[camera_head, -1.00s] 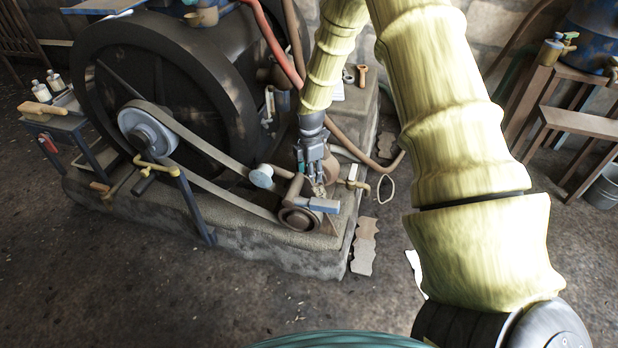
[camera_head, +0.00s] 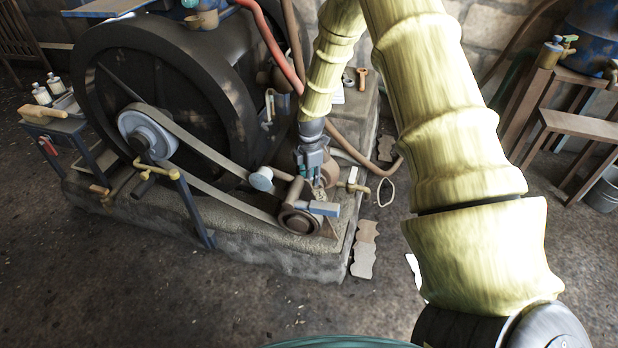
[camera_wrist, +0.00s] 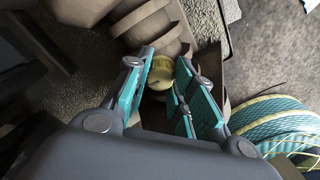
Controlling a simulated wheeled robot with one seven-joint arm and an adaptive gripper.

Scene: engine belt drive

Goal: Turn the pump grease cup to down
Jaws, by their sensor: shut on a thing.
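The pump grease cup (camera_wrist: 159,76) shows as a small round yellowish brass cap between the fingers in the wrist view. My gripper (camera_wrist: 168,85) points down at it, with its teal-padded fingers on either side and shut on it. In the head view my gripper (camera_head: 314,184) is low over the pump end of the stone plinth, behind the small belt pulley (camera_head: 299,220). There the fingers largely hide the cup, and its pointing direction cannot be made out.
The belt (camera_head: 215,158) runs from the large dark flywheel (camera_head: 150,95) side to the small pulley. A blue-grey block (camera_head: 323,208) and a brass tap (camera_head: 358,187) sit close to my gripper. Open floor lies in front.

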